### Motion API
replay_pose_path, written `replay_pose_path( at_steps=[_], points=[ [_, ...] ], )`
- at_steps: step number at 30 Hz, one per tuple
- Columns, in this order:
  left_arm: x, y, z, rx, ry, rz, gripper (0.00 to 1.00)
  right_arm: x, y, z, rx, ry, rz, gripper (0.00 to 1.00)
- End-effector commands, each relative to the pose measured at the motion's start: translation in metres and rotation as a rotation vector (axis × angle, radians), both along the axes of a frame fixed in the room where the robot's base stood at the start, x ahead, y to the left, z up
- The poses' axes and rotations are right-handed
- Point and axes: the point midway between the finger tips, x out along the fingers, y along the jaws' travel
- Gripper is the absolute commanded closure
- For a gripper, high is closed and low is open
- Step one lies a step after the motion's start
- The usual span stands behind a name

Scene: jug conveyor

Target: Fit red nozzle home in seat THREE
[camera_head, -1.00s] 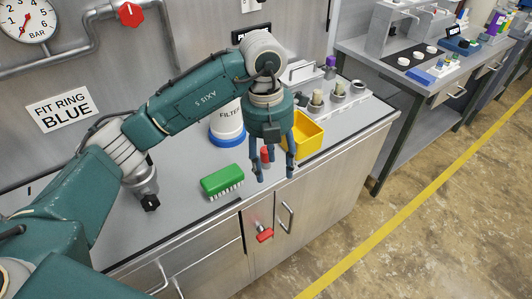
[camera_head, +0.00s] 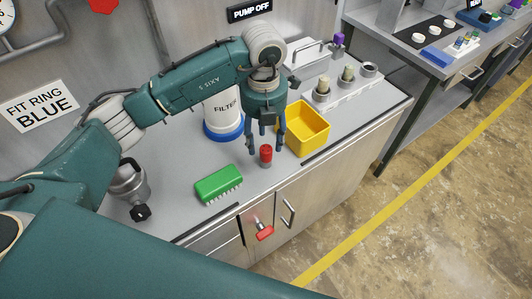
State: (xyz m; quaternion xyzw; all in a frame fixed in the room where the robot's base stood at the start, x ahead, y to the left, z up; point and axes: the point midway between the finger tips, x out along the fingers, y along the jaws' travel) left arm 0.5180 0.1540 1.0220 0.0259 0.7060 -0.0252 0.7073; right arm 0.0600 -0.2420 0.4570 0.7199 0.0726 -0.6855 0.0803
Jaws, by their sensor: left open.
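The red nozzle (camera_head: 265,153) stands upright on the grey counter in the head view, with a grey lower part. My left gripper (camera_head: 265,145) is open above it, its fingers spread to either side of the nozzle's top. I cannot tell whether they touch it. A pale seat rack (camera_head: 335,98) stands at the back right of the counter. No seat numbers are readable. My right gripper is not in view.
A yellow bin (camera_head: 305,125) stands right of the gripper, close to it. A white filter canister with a blue base (camera_head: 222,130) is behind-left. A green brush (camera_head: 218,184) lies front-left. A metal fitting with a black knob (camera_head: 140,212) is further left. The counter (camera_head: 190,220) ends at the front.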

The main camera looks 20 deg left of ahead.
Motion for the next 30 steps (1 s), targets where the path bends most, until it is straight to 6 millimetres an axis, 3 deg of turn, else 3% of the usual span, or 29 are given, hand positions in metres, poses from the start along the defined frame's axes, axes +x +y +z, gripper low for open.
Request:
replay_pose_path(
  at_steps=[5, 9, 13, 18, 26, 30],
  points=[
    [-0.002, -0.005, -0.021, 0.001, 0.008, 0.0, 0.5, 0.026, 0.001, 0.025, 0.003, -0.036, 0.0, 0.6],
    [-0.001, -0.005, -0.041, -0.001, 0.004, -0.001, 0.5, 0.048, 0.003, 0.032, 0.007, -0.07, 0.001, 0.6],
    [0.0, -0.005, -0.049, -0.001, 0.001, -0.002, 0.5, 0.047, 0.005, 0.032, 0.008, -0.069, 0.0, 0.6],
    [0.0, -0.005, -0.049, -0.001, 0.0, -0.002, 0.5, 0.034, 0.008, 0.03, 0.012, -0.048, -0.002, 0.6],
    [0.0, -0.005, -0.049, -0.001, 0.001, -0.001, 1.0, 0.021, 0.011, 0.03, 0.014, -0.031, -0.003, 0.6],
    [0.0, -0.005, -0.048, -0.001, 0.0, -0.001, 1.0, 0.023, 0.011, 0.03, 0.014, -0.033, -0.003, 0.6]
  ],
)
